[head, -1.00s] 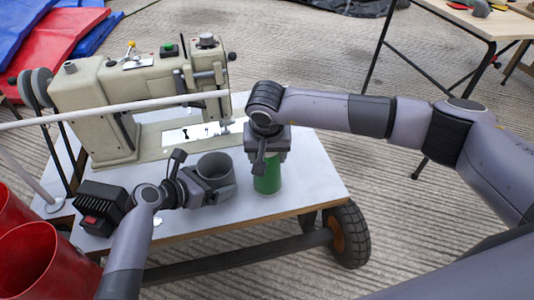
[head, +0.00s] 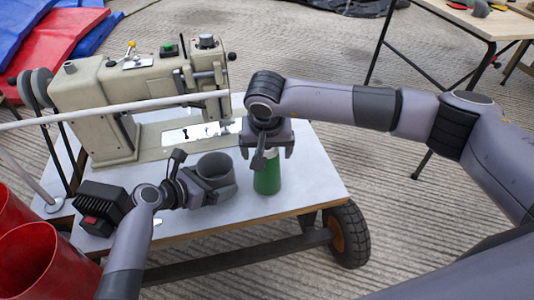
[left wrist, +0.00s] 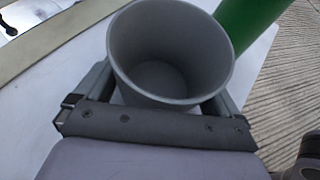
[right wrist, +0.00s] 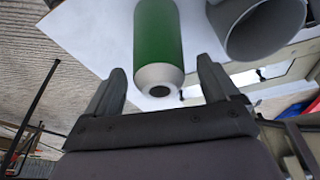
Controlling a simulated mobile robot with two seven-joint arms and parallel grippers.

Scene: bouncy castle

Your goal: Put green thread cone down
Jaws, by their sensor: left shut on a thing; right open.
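The green thread cone (head: 267,180) stands upright on the white table (head: 310,180), near its front edge. It also shows in the left wrist view (left wrist: 243,20) and in the right wrist view (right wrist: 158,35), where its pale top with a dark hole faces the camera. My right gripper (head: 266,152) is open just above the cone, its fingers (right wrist: 162,88) apart on either side of the top and clear of it. My left gripper (head: 205,190) is shut on a grey cup (head: 216,168), which stands beside the cone; the cup fills the jaws in the left wrist view (left wrist: 170,55).
A beige sewing machine (head: 95,100) stands at the back of the table. A black box with a red button (head: 92,222) is at the left. Red buckets (head: 25,260) stand at the lower left. Some white tabletop is free right of the cone.

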